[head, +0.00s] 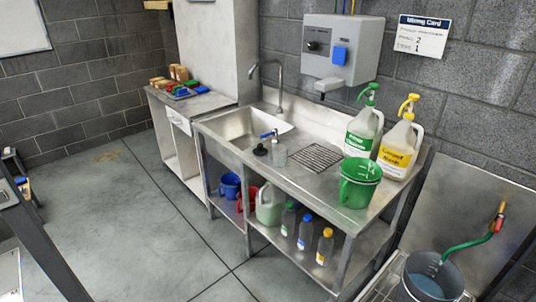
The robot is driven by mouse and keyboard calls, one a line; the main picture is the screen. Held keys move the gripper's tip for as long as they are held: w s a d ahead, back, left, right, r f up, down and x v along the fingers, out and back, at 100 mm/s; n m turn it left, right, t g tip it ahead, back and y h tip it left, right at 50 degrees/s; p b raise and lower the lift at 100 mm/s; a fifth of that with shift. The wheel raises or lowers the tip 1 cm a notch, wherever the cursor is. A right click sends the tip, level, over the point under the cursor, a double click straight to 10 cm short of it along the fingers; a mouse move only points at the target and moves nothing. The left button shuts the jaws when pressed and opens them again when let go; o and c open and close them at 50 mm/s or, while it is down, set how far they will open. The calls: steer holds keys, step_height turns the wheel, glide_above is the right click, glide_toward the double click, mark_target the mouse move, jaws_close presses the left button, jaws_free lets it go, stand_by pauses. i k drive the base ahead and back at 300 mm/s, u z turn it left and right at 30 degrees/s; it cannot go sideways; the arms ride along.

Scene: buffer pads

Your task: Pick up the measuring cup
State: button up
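A green jug-shaped measuring cup (357,190) with a handle on its left stands upright at the front right of the steel sink counter (310,180). A small grey, see-through-looking cup (277,156) stands near the sink basin and might also be a measuring cup. A blue jug (229,186) and a red jug (246,199) are on the shelf under the counter, partly hidden. My gripper does not show in the head view.
Two pump jugs, green-labelled (363,134) and yellow-labelled (398,150), stand behind the green cup. A black-based item with a blue top (261,150) is by the basin. A bucket (428,283) with a green hose is at lower right. Floor in front is clear.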

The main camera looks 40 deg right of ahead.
mark_target(277, 157)
steer(key=u, duration=0.25)
steer(key=i, duration=0.9)
steer(key=u, duration=0.15)
